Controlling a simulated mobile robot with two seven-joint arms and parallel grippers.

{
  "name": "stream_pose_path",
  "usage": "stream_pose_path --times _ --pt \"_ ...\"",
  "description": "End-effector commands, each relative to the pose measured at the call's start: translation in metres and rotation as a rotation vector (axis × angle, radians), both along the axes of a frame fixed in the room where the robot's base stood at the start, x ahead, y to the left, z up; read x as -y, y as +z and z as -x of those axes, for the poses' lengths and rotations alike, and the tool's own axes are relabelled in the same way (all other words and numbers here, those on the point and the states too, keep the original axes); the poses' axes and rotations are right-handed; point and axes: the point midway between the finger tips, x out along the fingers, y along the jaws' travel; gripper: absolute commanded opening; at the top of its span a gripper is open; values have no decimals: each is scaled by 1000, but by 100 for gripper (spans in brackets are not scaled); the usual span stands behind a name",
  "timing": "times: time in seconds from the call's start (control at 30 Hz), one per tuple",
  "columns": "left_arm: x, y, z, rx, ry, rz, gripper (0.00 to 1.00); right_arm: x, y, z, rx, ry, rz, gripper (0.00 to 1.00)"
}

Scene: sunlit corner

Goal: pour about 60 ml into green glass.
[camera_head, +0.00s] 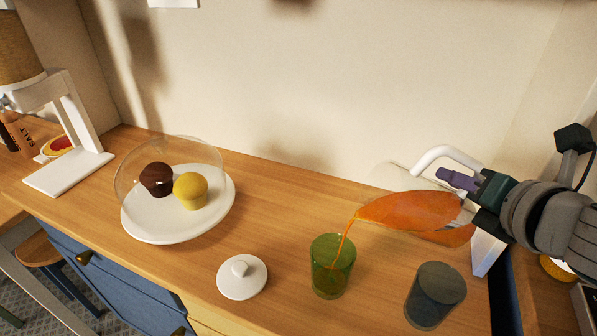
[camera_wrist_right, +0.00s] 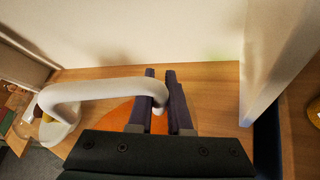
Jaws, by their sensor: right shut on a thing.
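The green glass (camera_head: 333,265) stands upright on the wooden counter. My right gripper (camera_head: 462,180) is shut on the white handle of a clear pitcher (camera_head: 410,212) holding orange liquid. The pitcher is tilted steeply to the left, and a thin orange stream runs from its lip into the green glass. Some orange shows inside the glass; the exact level is hard to tell. In the right wrist view the gripper fingers (camera_wrist_right: 162,105) close around the white handle (camera_wrist_right: 100,92). My left gripper is not in view.
A grey glass (camera_head: 435,296) stands right of the green glass. A white lid (camera_head: 242,277) lies to its left. A white plate (camera_head: 150,229) with two muffins under a clear dome stands farther left, near a white stand (camera_head: 72,174). A wall is behind.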

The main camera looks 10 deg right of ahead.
Motion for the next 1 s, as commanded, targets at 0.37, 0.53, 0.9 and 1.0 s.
stream_pose_path --times 0.37,0.53,0.9,1.0 --pt "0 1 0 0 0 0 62 -1 2 -1 3 0 9 0" --pt "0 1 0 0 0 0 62 -1 2 -1 2 1 15 0" --pt "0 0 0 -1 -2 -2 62 -2 1 -1 -1 1 29 0" --pt "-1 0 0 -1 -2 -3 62 -2 1 -1 -1 1 32 0"
